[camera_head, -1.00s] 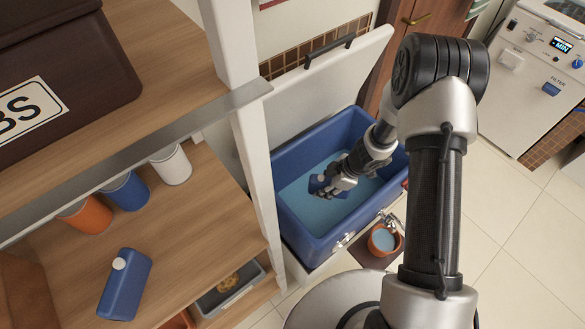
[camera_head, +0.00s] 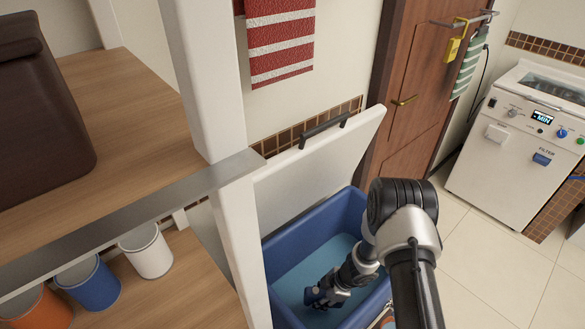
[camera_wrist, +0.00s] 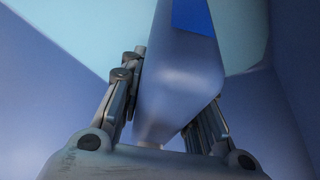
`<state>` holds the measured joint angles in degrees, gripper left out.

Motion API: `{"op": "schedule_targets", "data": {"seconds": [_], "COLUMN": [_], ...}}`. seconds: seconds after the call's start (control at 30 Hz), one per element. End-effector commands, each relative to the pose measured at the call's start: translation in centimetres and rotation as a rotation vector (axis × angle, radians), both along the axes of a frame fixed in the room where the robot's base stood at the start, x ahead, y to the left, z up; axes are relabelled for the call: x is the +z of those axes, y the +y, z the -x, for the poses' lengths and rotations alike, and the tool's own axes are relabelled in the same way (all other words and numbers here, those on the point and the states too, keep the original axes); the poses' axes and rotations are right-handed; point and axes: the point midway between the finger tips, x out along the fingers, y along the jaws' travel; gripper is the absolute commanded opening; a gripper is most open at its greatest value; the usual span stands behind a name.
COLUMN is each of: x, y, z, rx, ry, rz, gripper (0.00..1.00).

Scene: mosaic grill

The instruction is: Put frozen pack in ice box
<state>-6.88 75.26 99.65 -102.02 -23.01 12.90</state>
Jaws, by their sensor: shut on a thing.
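The ice box (camera_head: 272,247) is a blue tub with its white lid (camera_head: 325,160) raised open behind it and a pale blue inside. My gripper (camera_head: 322,294) reaches down inside the box, near its left side. It is shut on a blue frozen pack (camera_head: 312,296), which is small and partly hidden by the fingers. In the wrist view the pack (camera_wrist: 180,80) stands between both fingers of my gripper (camera_wrist: 172,92), with the box's blue walls (camera_wrist: 55,85) around it. I cannot tell whether the pack touches the bottom.
A white post (camera_head: 240,250) and wooden shelves (camera_head: 120,100) stand left of the box. White, blue and orange cups (camera_head: 148,252) are on the lower shelf. A wooden door (camera_head: 415,90) and a white machine (camera_head: 520,150) stand to the right. Tiled floor is clear between.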

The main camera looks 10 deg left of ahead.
Motion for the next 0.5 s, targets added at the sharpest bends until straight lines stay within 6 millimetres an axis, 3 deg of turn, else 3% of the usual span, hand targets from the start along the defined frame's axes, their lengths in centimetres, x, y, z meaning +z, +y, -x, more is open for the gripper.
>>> {"op": "schedule_targets", "data": {"seconds": [0.2, 0.5], "x": [-3.4, -3.5], "y": [0.0, 0.0], "z": [-0.1, -0.1], "rx": [0.001, 0.001], "ry": [0.001, 0.0], "rz": [0.0, 0.0], "gripper": [0.0, 0.0]}}
